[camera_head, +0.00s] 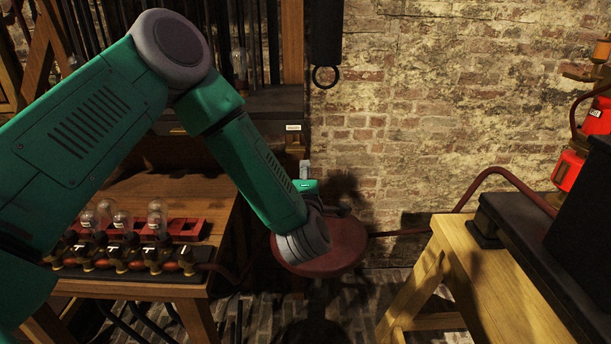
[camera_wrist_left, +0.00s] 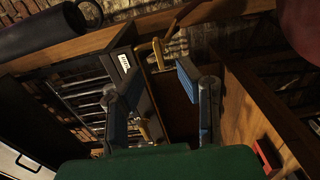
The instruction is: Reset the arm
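My left arm (camera_head: 245,160), green with grey joints, comes in from the left and reaches down in front of a round red seat-like disc (camera_head: 350,250). In the head view its gripper is mostly hidden behind the grey wrist; only a small green and grey part shows beyond it. In the left wrist view my left gripper (camera_wrist_left: 152,90) has its two blue-padded fingers well apart, with nothing held between them. My right gripper is not in view.
A wooden table (camera_head: 180,188) at left carries a row of glass bulbs (camera_head: 122,221) on a dark base. A wooden bench (camera_head: 480,260) with a black top stands at right. A dark cylinder with a ring (camera_head: 325,35) hangs by the brick wall.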

